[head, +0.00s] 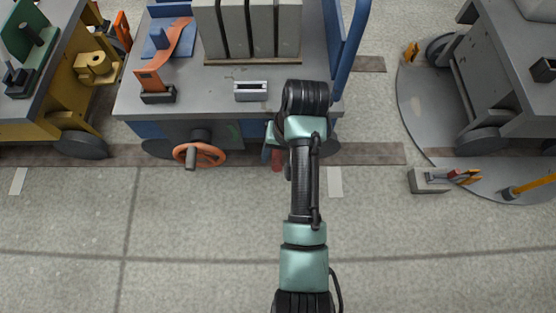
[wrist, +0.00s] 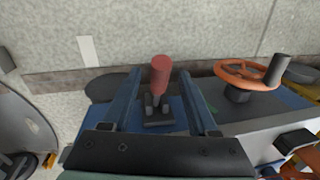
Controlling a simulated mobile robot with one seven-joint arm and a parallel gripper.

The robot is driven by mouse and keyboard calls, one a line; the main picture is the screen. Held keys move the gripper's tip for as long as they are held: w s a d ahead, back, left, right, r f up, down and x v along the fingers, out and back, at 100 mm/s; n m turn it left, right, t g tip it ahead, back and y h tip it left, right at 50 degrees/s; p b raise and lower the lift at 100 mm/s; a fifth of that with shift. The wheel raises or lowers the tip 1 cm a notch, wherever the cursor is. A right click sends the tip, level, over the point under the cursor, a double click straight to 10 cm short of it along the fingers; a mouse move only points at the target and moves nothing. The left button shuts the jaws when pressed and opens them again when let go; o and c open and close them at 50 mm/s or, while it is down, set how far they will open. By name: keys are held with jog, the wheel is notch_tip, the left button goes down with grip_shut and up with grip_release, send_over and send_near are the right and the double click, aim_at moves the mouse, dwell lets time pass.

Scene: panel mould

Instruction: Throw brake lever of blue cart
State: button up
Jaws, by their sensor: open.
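The blue cart (head: 225,92) stands at the top centre of the head view, with a grey top and blue sides. Its brake lever (wrist: 160,76) has a red grip and a dark base with a slotted bracket. In the head view only the red grip (head: 277,161) shows, beside my arm, and the rest is hidden. My gripper (wrist: 160,84) is open in the wrist view, one finger on each side of the lever. I cannot tell whether either finger touches it.
An orange handwheel (head: 200,154) is on the cart's front, left of the lever. A yellow cart (head: 62,108) stands at left. A grey cart (head: 515,65) stands on a round plate (head: 425,105) at right. A floor block with a lever (head: 430,181) sits nearby. The front floor is clear.

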jog(key=shift+a+f, duration=0.1)
jog(key=shift+f, duration=0.45)
grip_shut()
dwell(1.1)
